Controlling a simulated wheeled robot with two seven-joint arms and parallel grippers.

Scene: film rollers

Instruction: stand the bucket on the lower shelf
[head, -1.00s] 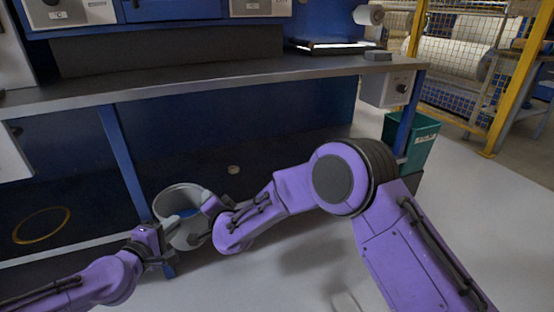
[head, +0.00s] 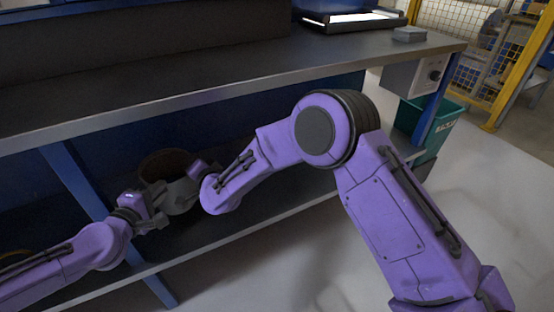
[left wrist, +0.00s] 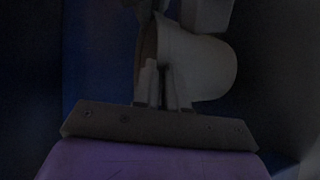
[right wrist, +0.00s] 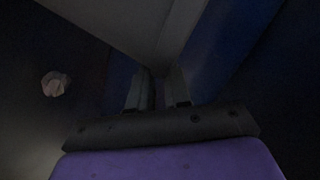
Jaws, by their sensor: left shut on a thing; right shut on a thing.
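The bucket (head: 178,190) is in shadow under the worktop, above or on the lower shelf (head: 240,220). Its round opening faces up and it looks roughly upright. My left gripper (head: 160,207) is shut on its near left side. The left wrist view shows its fingers (left wrist: 165,90) at the pale bucket wall (left wrist: 200,65). My right gripper (head: 198,180) is shut on the bucket's right side. The right wrist view shows its fingers (right wrist: 158,90) closed at a grey wall (right wrist: 150,30). I cannot tell whether the bucket's bottom touches the shelf.
The worktop (head: 230,85) runs close above the bucket and both grippers. A blue upright (head: 75,180) stands left of the bucket. A small pale round thing (right wrist: 55,84) shows in the right wrist view. A green bin (head: 440,125) stands beyond the bench's right end.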

